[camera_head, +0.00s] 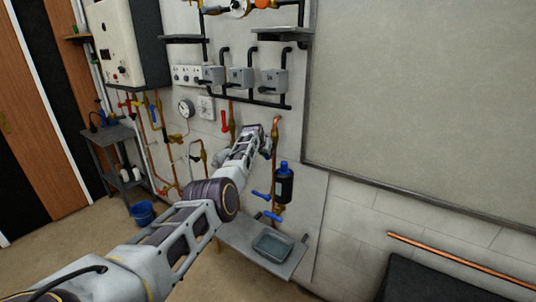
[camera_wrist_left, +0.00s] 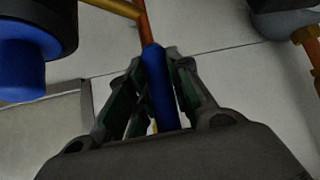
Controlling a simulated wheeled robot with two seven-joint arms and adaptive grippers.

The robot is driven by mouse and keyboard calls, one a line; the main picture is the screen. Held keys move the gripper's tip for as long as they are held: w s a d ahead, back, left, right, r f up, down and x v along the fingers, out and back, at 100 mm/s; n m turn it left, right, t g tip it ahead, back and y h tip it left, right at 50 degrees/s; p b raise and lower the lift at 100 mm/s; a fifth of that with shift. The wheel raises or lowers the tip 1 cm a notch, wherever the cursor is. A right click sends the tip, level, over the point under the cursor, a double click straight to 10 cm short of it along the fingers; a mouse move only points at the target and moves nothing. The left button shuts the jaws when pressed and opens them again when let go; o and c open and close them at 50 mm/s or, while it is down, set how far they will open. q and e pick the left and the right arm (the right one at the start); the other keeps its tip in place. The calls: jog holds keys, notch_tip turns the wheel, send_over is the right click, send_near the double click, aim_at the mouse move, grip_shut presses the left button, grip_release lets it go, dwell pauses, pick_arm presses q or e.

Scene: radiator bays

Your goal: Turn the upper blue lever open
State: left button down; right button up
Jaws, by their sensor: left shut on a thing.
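In the wrist view a blue lever (camera_wrist_left: 157,85) stands lengthwise between the two fingers of my left gripper (camera_wrist_left: 160,68), which is shut on it. In the head view my left gripper (camera_head: 257,133) is up at the panel, beside a copper pipe (camera_head: 275,130), and hides the lever it holds. Two other blue levers, one (camera_head: 261,194) above the other (camera_head: 272,216), show lower down by a black filter with a blue cap (camera_head: 284,184). The right gripper does not show.
A red lever (camera_head: 224,121) and a gauge (camera_head: 186,108) are left of my gripper. Grey boxes (camera_head: 240,78) hang above it. A shelf with a grey tray (camera_head: 272,246) lies below. In the wrist view a dark body with a blue end (camera_wrist_left: 25,65) is close on the left.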

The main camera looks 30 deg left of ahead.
pick_arm(q)
jog(key=shift+d+f, duration=0.15)
dwell(0.4)
jog(key=c, duration=1.3)
grip_release()
jog(key=shift+s+r, duration=0.25)
jog(key=shift+r, duration=0.15)
jog(key=shift+s+r, duration=0.2)
jog(key=a+v, duration=0.1)
jog(key=v, duration=0.9)
jog(key=shift+s+d+r, duration=0.2)
jog(key=shift+d, duration=0.3)
